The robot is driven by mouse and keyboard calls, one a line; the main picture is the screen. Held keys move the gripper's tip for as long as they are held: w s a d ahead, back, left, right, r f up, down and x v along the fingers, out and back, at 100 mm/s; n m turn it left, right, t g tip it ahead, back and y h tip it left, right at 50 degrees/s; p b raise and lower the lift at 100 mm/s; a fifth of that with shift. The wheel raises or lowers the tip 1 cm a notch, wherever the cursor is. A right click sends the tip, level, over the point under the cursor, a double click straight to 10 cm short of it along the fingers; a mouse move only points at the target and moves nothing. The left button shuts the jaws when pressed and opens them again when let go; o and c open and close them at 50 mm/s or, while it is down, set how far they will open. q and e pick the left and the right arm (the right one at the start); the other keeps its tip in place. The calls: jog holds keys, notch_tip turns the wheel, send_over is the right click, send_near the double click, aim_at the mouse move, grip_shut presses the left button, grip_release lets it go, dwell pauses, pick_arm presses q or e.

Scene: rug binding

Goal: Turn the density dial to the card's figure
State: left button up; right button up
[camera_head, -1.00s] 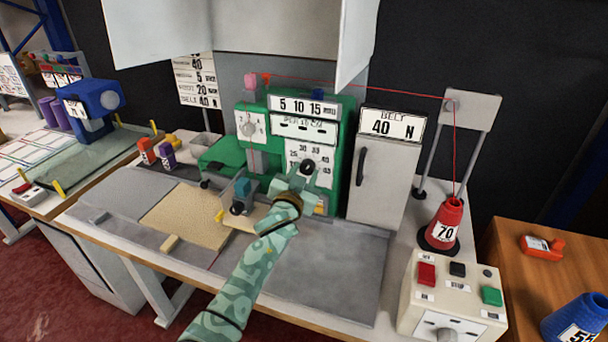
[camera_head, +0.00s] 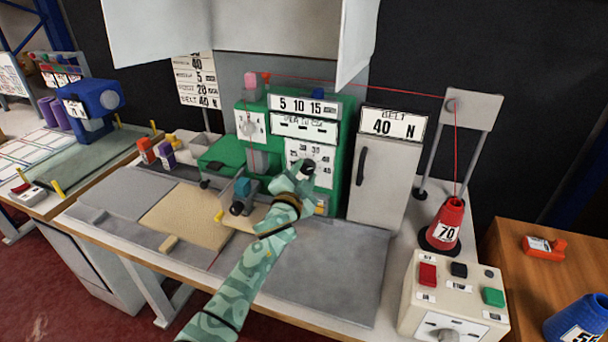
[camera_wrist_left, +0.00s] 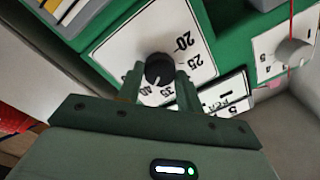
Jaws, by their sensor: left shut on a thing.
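The density dial is a black round knob (camera_wrist_left: 158,68) on a white number plate (camera_wrist_left: 130,48) on the green machine (camera_head: 347,140). The left wrist view shows the plate's figures upside down, among them 20, 25, 35 and 40. My left gripper (camera_wrist_left: 158,80) is shut on the knob, one finger on each side. In the head view the gripper (camera_head: 303,174) covers most of the knob and the plate's lower part. I cannot tell which figure the knob points at. A card (camera_head: 196,82) with several lines of figures hangs behind the machine; its small words are blurred. My right gripper is not in view.
A second dial (camera_head: 249,125) with a pale knob sits left on the machine. A grey cabinet (camera_head: 378,180) marked BELT 40 N stands to the right. A red thread runs to a red cone (camera_head: 448,220) marked 70. A button box (camera_head: 455,295) stands at the front right.

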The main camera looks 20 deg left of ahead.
pick_arm(q)
jog(key=shift+f, duration=0.1)
jog(key=o, duration=1)
jog(key=shift+s, duration=0.1)
jog(key=shift+s, duration=0.25)
jog(key=s+p, duration=0.4)
jog(key=s, duration=1.1)
jog(key=shift+s+f, duration=0.25)
jog(key=shift+s, duration=0.1)
